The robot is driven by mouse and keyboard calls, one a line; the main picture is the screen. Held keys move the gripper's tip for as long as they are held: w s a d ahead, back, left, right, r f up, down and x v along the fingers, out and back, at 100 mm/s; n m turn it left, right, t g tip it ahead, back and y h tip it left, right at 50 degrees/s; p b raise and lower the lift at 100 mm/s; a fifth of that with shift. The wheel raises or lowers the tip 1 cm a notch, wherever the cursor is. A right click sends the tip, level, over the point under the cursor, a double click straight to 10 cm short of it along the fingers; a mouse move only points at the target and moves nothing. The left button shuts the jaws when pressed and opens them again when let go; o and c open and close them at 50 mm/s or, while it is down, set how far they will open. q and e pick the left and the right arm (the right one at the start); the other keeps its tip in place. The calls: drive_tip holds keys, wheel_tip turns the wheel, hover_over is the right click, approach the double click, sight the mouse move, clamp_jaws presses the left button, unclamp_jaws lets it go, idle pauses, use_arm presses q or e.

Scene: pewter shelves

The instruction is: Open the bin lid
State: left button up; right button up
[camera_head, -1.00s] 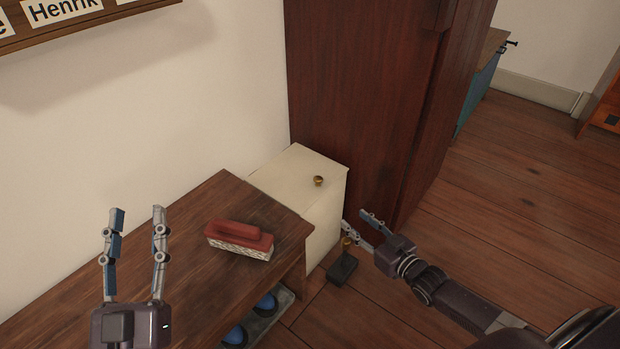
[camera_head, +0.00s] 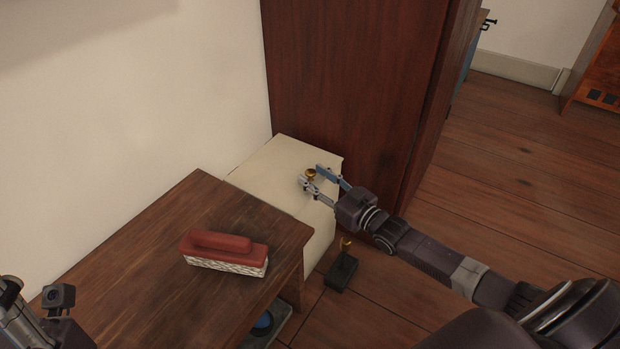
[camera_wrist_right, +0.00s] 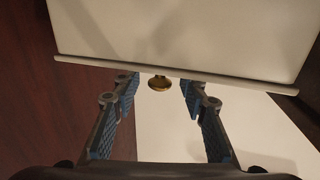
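The bin is a cream box whose flat top lid (camera_head: 268,170) shows between the brown bench and the dark cabinet. A brass knob (camera_head: 310,173) sits on the lid. My right gripper (camera_head: 311,176) is at the knob, with one finger on each side of it. In the right wrist view the knob (camera_wrist_right: 159,84) shows between the two spread fingertips, with a gap on both sides. Whether the lid is slightly raised I cannot tell. Part of my left arm is in the lower left corner; its fingers are out of view.
The brown bench (camera_head: 150,260) carries a red and white brush-like block (camera_head: 225,252). A dark cabinet (camera_head: 345,90) stands behind the bin. A small black block with a brass top (camera_head: 341,272) is on the floor before the bin. The wooden floor (camera_head: 510,190) at right is clear.

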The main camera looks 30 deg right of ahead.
drive_tip(key=shift+x, duration=1)
clamp_jaws()
